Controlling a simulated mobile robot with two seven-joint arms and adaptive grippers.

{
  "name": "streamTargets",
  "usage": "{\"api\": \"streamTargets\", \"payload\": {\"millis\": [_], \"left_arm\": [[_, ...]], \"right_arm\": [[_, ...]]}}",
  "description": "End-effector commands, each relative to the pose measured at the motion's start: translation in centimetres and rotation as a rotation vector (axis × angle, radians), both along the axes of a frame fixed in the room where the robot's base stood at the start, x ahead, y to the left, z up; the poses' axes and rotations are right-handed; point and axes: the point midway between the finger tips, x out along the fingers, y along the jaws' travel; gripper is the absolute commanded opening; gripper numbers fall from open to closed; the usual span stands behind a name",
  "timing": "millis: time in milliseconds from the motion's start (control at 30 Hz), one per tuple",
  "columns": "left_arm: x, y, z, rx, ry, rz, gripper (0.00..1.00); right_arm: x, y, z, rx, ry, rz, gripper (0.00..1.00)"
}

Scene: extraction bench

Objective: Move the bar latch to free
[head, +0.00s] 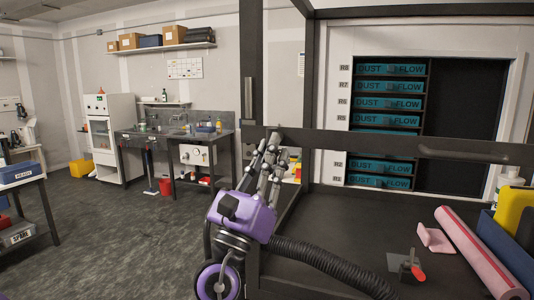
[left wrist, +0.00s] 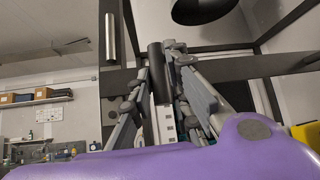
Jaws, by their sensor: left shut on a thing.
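The dark horizontal bar (head: 350,141) crosses the front of the bench frame and meets the dark upright post (head: 252,60) on the left. My left gripper (head: 272,142), purple with grey fingers, is at the bar's left end, beside the post. In the left wrist view its fingers (left wrist: 160,64) are closed around a black cylindrical grip (left wrist: 158,72), which looks like the latch handle. The fingers hide most of the latch in the head view, so its exact position cannot be told. My right gripper is not in view.
A black hose (head: 330,267) runs across the bench's front left. Behind stand the "DUST FLOW" slots (head: 391,87). Floor at left is open.

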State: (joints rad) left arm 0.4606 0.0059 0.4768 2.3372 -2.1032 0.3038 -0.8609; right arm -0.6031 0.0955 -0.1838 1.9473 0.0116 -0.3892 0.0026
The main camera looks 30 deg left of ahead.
Motion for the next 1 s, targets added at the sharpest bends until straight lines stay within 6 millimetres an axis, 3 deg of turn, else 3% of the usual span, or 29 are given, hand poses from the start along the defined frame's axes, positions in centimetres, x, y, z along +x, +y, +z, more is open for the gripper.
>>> {"api": "streamTargets", "payload": {"millis": [267,300,433,767,1000], "left_arm": [[-0.1,0.0,0.2,-0.002,-0.005,-0.002,0.00],[-0.1,0.0,0.2,-0.002,-0.005,-0.002,0.18],[-0.1,0.0,0.2,-0.001,-0.004,-0.001,0.35],[-0.1,0.0,0.0,0.000,-0.001,0.000,0.35],[-1.7,-0.1,-1.8,0.003,0.003,-0.001,0.35]], "right_arm": [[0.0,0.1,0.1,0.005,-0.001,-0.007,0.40],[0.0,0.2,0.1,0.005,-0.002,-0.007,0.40],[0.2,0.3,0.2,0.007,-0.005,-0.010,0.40],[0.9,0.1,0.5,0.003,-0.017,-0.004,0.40],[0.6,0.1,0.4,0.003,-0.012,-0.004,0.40]]}}
